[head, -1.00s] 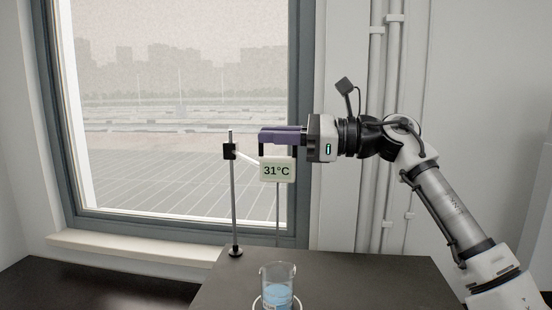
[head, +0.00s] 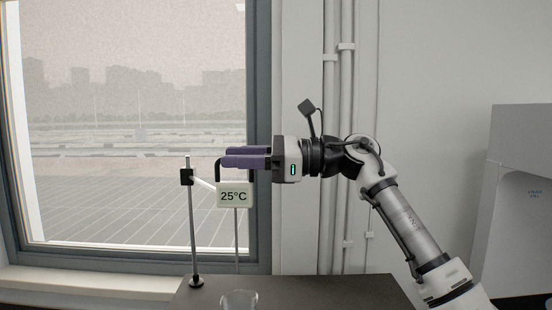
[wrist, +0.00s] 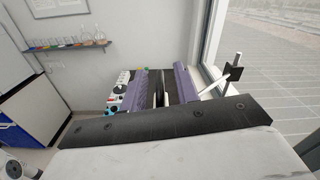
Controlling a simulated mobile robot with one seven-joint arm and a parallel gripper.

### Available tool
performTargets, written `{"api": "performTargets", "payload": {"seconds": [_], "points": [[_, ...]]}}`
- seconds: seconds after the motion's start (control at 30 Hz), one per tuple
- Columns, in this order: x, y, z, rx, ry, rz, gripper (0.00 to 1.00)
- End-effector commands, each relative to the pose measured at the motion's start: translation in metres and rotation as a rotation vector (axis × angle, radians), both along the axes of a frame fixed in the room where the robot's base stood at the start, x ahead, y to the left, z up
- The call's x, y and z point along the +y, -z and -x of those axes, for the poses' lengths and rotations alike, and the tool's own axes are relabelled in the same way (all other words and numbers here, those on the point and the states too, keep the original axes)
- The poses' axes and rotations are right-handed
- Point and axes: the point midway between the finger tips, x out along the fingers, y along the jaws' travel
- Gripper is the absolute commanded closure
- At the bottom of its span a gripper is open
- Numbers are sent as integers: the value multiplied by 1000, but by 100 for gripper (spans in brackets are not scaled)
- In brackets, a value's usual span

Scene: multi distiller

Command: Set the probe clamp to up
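The probe's white display box (head: 234,196) reads 25°C and has a black handle on top. A pale arm joins it to the black probe clamp (head: 187,177), high on the metal stand rod (head: 193,230). The thin probe hangs below the box, its lower end appearing above the beaker (head: 239,300). My gripper (head: 232,156) is at the handle, its purple fingers spread on either side with the handle's corner showing past the tips. In the wrist view the fingers (wrist: 166,86) are apart with dark handle bars between them. The black clamp (wrist: 235,70) is to their right.
The dark table (head: 300,290) lies below, mostly clear on the right. A window (head: 130,110) is behind the stand. A grey cabinet (head: 530,200) is at right. The wrist view shows a shelf of coloured flasks (wrist: 68,43) on the far wall.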

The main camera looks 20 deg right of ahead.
Motion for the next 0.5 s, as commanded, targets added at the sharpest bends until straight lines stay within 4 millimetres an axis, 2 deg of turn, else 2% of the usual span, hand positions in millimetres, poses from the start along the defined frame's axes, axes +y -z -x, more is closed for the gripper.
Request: {"api": "performTargets", "payload": {"seconds": [0.3, 0.5], "points": [[-66, 2, 27, -1, 4, -5, 69], [-99, 0, 41, -2, 4, -4, 69]]}}
